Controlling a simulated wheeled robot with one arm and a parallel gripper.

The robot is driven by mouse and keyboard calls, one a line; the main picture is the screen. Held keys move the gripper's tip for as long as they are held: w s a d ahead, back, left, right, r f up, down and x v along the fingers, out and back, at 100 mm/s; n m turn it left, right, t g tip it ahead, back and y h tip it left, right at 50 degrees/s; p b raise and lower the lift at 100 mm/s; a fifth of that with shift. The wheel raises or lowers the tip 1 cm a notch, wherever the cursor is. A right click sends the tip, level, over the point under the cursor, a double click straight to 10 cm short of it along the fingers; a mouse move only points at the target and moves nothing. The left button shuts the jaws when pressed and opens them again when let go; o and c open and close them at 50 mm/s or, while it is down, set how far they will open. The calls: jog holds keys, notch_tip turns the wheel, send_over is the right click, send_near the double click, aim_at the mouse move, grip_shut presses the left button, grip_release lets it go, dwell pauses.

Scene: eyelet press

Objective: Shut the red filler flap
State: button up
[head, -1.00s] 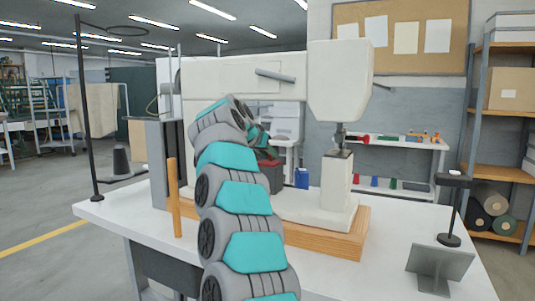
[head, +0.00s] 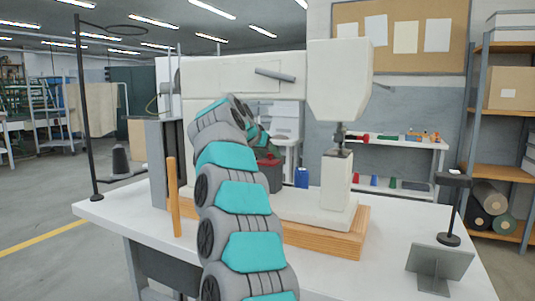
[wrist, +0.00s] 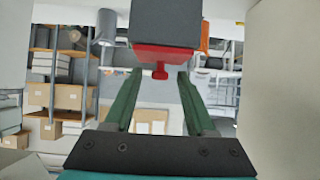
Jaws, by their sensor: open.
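The red filler flap (wrist: 165,58) shows in the wrist view against the end of a dark grey container (wrist: 167,22), with a small red tab standing out from it. My gripper (wrist: 159,76) is open, its two green fingers on either side of the tab. I see a gap on both sides, and I cannot tell how far the tab lies from the fingertips. In the head view the red flap (head: 268,161) shows at the top of the dark container (head: 273,178), partly behind my arm. The flap's exact angle is hard to tell.
The cream press (head: 338,85) stands over the container on a wooden base (head: 312,240). An orange post (head: 173,197) stands left of my arm on the white table (head: 130,222). A blue can (head: 301,178) is right of the container. A grey angled plate (head: 440,262) stands at front right.

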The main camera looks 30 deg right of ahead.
jog(key=shift+a+r, duration=0.1)
jog(key=v, duration=0.7)
jog(key=shift+s+a, duration=0.15)
jog(key=shift+s, duration=0.05)
jog(key=shift+a+r, duration=0.1)
